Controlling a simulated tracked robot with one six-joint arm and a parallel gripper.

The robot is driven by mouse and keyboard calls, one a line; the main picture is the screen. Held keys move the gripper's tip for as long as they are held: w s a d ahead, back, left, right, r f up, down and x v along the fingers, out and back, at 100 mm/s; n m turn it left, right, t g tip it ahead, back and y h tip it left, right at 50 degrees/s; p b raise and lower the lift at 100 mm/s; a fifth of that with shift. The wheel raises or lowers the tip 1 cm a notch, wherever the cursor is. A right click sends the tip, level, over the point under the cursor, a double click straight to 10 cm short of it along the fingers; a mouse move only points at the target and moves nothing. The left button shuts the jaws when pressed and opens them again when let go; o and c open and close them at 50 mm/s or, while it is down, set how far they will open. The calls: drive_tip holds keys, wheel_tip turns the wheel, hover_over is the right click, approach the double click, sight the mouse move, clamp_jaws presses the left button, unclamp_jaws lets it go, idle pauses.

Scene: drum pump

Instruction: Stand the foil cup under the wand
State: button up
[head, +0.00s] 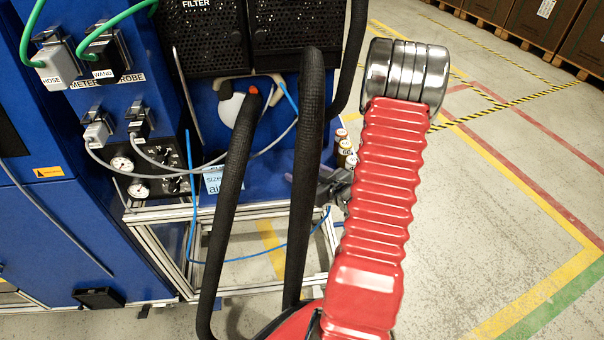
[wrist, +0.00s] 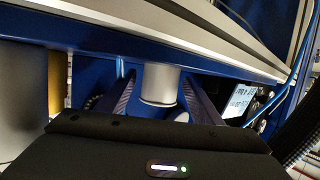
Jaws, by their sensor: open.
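In the wrist view, a short silver-grey cylinder (wrist: 160,84), which looks like the foil cup, stands out between the two fingers of my gripper (wrist: 158,92). The fingers are open, one on each side of it, with gaps showing, so they do not appear shut on it. In the head view my gripper (head: 333,186) is a dark shape beside the blue cabinet's right edge, partly hidden by my arm and hoses. The foil cup cannot be made out there. I cannot identify the wand itself in either view.
Several small gold-brown cans (head: 346,152) stand by the blue cabinet (head: 60,230), near my gripper. A paper sign (head: 214,179) is on the cabinet front, above an aluminium frame (head: 165,212). A thin blue hose (head: 191,225) hangs there. The floor (head: 480,210) at right is clear.

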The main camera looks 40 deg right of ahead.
drive_tip(key=v, duration=1.2)
drive_tip(key=shift+s+r, duration=0.1)
drive_tip(key=shift+s, duration=0.05)
idle(0.8)
